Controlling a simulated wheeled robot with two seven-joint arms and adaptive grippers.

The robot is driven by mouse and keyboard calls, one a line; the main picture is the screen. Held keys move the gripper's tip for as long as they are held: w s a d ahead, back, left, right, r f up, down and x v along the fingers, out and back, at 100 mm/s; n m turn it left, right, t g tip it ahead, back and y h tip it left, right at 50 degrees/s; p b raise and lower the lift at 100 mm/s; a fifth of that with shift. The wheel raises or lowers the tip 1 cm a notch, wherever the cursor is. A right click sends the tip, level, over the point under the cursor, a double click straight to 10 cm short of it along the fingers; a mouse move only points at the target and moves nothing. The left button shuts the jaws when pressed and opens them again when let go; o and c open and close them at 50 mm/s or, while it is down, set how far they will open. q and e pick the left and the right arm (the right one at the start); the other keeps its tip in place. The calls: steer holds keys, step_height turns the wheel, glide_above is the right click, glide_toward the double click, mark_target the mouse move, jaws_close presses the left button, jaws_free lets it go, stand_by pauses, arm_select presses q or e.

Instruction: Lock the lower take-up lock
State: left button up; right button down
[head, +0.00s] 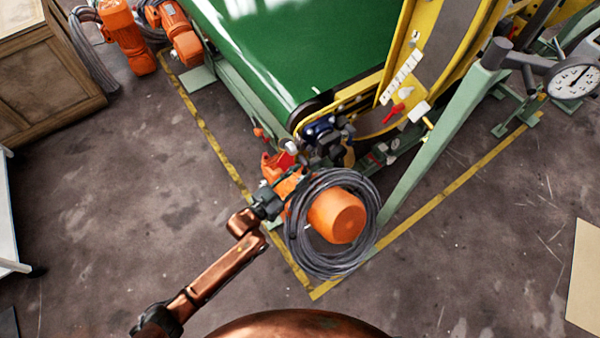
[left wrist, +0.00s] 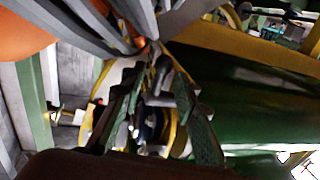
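I cannot tell for sure which part is the lower take-up lock. A red handle (head: 393,113) sits on the yellow frame beside the belt. A small red and white part (head: 287,147) sits at the belt's near corner, beside a dark blue fitting (head: 320,128). My left gripper (head: 272,201) is next to the orange motor (head: 337,216) and its grey cable coil, partly hidden. In the left wrist view my left gripper (left wrist: 151,72) has its two fingers apart, with blurred machine parts behind and nothing clearly held. My right gripper is not in view.
The green belt (head: 290,45) runs away at the top. Yellow floor lines (head: 450,195) surround the machine. A wooden cabinet (head: 45,70) stands at left.

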arm_select(q)
steer(key=shift+w, duration=0.1)
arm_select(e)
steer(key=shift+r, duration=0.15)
arm_select(q)
steer(key=shift+c, duration=0.5)
jaws_close()
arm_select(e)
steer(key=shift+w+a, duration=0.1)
arm_select(q)
steer(key=b, duration=0.1)
steer(key=t+h+b, duration=0.1)
steer(key=shift+w+d+f+b, duration=0.1)
steer(key=shift+d+f+b, duration=0.15)
steer(key=shift+d+b, duration=0.05)
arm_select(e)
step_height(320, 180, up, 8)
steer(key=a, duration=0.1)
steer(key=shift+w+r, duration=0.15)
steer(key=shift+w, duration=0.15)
